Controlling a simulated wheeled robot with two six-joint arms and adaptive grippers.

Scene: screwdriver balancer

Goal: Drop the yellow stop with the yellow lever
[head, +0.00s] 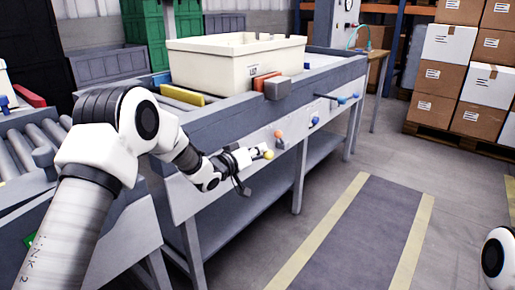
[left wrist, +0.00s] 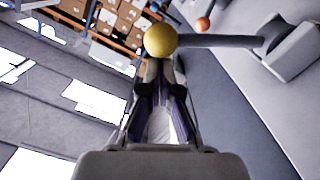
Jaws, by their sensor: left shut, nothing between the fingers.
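The yellow stop (head: 182,95) is a yellow plate standing up at the conveyor, left of the cream tote. The yellow lever (head: 268,155) shows as a ball knob on the grey front panel. In the left wrist view the yellow lever's ball (left wrist: 160,41) sits on a dark rod that runs right to a grey bracket. My left gripper (head: 257,155) is at the ball; its shut fingertips (left wrist: 160,72) are just below the ball in the wrist view, with nothing between them. I cannot tell whether they touch it. My right gripper is out of view.
The cream tote (head: 235,62) sits on the conveyor behind an orange-red stop (head: 262,80). An orange lever (head: 278,134) and a blue lever (head: 315,121) are farther along the panel. The marked floor lane (head: 350,225) in front is clear. Boxes (head: 465,60) are stacked at the right.

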